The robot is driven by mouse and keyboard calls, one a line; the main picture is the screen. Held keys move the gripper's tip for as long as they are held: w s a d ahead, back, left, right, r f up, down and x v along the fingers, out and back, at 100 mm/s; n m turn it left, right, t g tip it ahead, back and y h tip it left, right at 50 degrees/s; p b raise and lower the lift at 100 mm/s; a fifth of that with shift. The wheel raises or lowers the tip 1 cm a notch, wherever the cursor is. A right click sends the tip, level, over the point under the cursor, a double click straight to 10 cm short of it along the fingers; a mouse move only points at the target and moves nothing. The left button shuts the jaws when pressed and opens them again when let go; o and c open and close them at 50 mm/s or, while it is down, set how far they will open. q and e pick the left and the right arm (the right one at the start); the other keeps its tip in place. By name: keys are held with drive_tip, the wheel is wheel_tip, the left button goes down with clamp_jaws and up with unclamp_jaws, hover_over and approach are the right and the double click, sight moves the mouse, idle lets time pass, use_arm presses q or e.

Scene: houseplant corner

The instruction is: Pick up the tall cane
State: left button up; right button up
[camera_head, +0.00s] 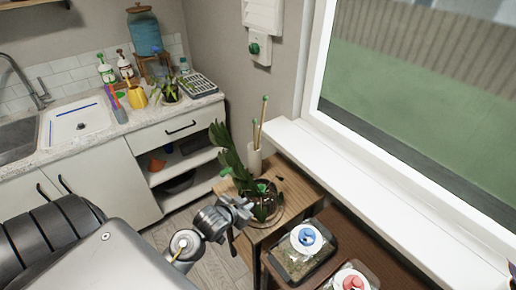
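Two thin canes with green tips stand upright, leaning slightly, in a pale cylindrical holder (254,160) by the wall. The tall cane (263,113) is the right one and reaches higher than the short cane (255,134). Their lower ends are hidden inside the holder. My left gripper (243,208) is in front of the leafy plant (234,163), below and to the left of the canes and apart from them. Its fingers are small and overlap the plant, so I cannot tell whether they are open. My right gripper is out of view.
The plant stands on a wooden stand (300,192), its leaves close to the canes' left side. Two clear boxes with a blue fitting (306,236) and a red fitting (350,281) sit at lower right. The window sill (375,190) borders the right.

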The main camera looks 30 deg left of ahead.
use_arm(q)
drive_tip(key=w+a+r+t, duration=0.1)
drive_tip(key=w, duration=0.1)
drive_tip(key=w+a+r+t, duration=0.1)
drive_tip(key=w+a, duration=0.1)
drive_tip(key=w, duration=0.1)
drive_tip(key=w+a+r+t, duration=0.1)
drive_tip(key=w, duration=0.1)
drive_tip(key=shift+w+a+r, duration=0.15)
drive_tip(key=shift+w+r, duration=0.15)
drive_tip(key=shift+w, duration=0.05)
drive_tip(key=w+a+r+t, duration=0.4)
drive_tip(key=w+a+r, duration=0.1)
drive_tip(key=w+r, duration=0.1)
drive_tip(key=shift+w+a+n, duration=0.15)
drive_tip(key=shift+n, duration=0.15)
